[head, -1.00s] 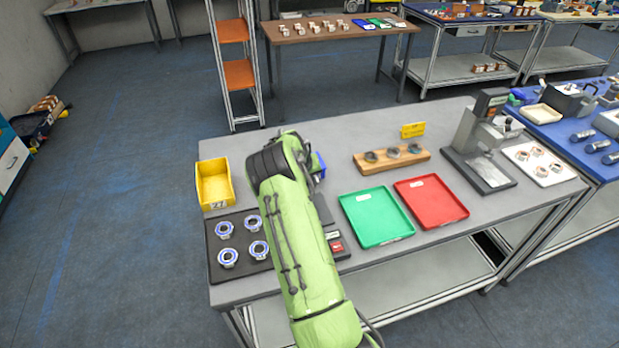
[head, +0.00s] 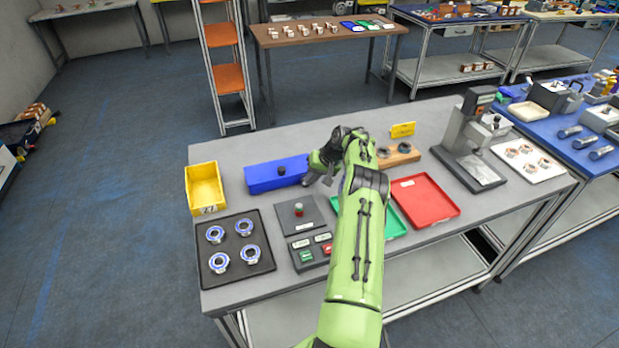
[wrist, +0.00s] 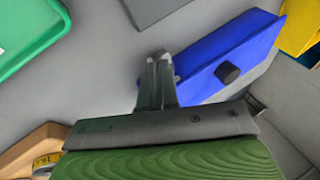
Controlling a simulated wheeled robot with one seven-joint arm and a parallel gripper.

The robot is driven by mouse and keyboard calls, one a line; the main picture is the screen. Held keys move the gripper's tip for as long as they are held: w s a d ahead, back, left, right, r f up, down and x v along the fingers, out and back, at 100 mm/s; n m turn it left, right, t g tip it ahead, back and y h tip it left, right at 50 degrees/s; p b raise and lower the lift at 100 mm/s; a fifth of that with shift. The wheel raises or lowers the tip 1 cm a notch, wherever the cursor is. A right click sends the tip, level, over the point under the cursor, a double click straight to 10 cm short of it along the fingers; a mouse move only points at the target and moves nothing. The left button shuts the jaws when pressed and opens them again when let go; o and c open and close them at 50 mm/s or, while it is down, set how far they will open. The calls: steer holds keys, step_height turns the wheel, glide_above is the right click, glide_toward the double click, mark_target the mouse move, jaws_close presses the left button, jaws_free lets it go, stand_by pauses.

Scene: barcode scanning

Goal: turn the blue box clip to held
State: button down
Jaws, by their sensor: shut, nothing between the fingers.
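The blue box (head: 262,178) lies near the back edge of the table. It also shows in the wrist view (wrist: 265,35). A dark round knob (head: 281,171), which looks like its clip, stands out from the box and also shows in the wrist view (wrist: 227,73). Whether the clip is at held cannot be read. My gripper (head: 308,182) is at the right end of the box, beside the knob. In the wrist view its fingers (wrist: 158,62) are together and empty, apart from the knob. Whether they touch the box cannot be told.
A grey plate with a red-topped button (head: 298,209) lies in front of the box. A yellow bin (head: 205,183) stands left. A green tray (head: 395,226), partly behind my arm, a red tray (head: 425,200) and a wooden holder (head: 400,158) are right. A black tray (head: 222,277) holds several rings.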

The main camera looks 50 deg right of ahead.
steer(key=shift+s+d+f+b, duration=0.45)
steer(key=shift+d+f+b, duration=0.15)
steer(key=shift+b, duration=0.4)
steer(key=shift+w+a+f, duration=0.1)
steer(key=shift+a, duration=0.15)
